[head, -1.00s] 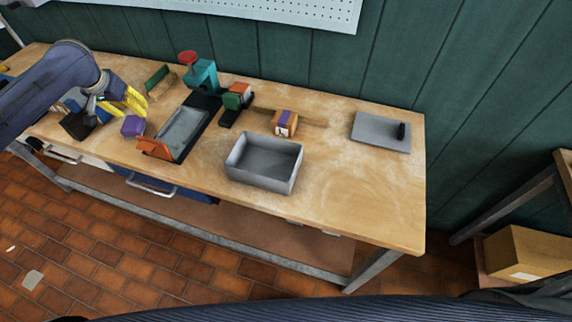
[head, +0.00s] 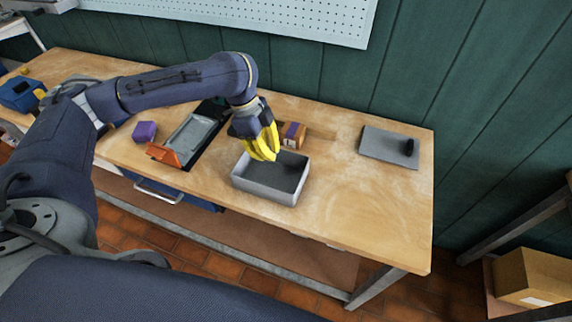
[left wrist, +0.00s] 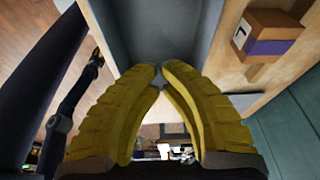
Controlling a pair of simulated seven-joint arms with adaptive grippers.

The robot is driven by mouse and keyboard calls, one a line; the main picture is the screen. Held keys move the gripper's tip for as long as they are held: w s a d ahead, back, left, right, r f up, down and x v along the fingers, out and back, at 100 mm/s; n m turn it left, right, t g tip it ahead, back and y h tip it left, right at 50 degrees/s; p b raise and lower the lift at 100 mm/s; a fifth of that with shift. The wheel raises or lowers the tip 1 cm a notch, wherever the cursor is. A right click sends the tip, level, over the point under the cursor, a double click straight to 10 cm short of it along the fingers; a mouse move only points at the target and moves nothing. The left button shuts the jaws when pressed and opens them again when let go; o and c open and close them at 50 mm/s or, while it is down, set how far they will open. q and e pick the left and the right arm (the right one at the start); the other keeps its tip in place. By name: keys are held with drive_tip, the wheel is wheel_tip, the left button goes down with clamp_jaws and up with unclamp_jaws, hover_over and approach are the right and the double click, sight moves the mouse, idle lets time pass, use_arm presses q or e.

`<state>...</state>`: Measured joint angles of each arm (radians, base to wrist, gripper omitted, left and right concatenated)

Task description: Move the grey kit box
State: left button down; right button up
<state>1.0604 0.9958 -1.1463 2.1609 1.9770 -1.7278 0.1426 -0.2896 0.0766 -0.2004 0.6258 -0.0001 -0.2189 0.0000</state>
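The grey kit box (head: 262,190) is an open, empty-looking tray standing on the wooden bench. My left gripper (head: 268,157) is over the box's back left part, fingers pointing down. In the left wrist view, its yellow fingertips (left wrist: 160,67) almost meet, with nothing clearly seen between them, and part of the box (left wrist: 160,30) lies beyond them. I cannot tell whether the tips touch the box. In that view a dark arm hangs at the left, seemingly my right one, with a small gripper (left wrist: 96,57) whose fingers are too small to read.
An orange and purple wooden block (head: 293,135) stands just behind the box; a grey plate with a black peg (head: 390,147) lies to its right. A grey tray with an orange end (head: 187,138) and a purple block (head: 144,131) are left. The bench's right front is clear.

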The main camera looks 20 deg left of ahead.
sight(295, 185)
use_arm(q)
drive_tip(key=x, duration=0.9)
drive_tip(key=shift+d+f, duration=0.1)
drive_tip(key=shift+f, duration=0.1)
drive_tip(key=shift+w+d, duration=0.15)
drive_tip(key=shift+d, duration=0.85)
drive_tip(key=shift+w+d, duration=0.1)
drive_tip(key=shift+d, duration=0.8)
use_arm(e)
drive_tip(key=shift+s+d, duration=0.3)
drive_tip(key=shift+s, duration=0.35)
drive_tip(key=shift+a, duration=0.15)
